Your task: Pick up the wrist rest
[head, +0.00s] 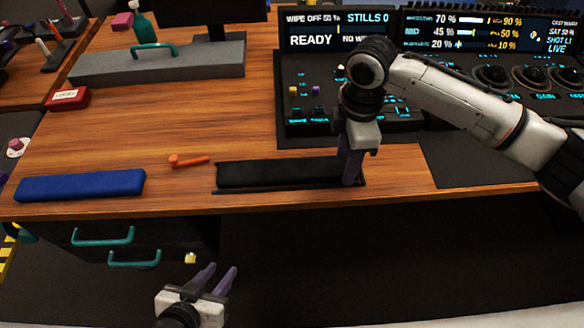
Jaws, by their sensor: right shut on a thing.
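A long black padded bar (270,173), which looks like the wrist rest, lies along the front of the wooden desk, on or just above a thin dark base. My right gripper (351,180) points down at its right end and is shut on it; the fingers hide part of that end. I cannot tell whether the bar is lifted. A blue padded bar (80,185) of similar shape lies to the left near the front edge. My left gripper (216,278) is open and empty, low in front of the desk.
An orange tool (188,160) lies between the two bars. A control panel (310,105) with lit screens stands behind my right gripper. A red box (68,98) and a grey case (160,67) are at the back left. Teal-handled drawers (103,237) are below. The middle desk is clear.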

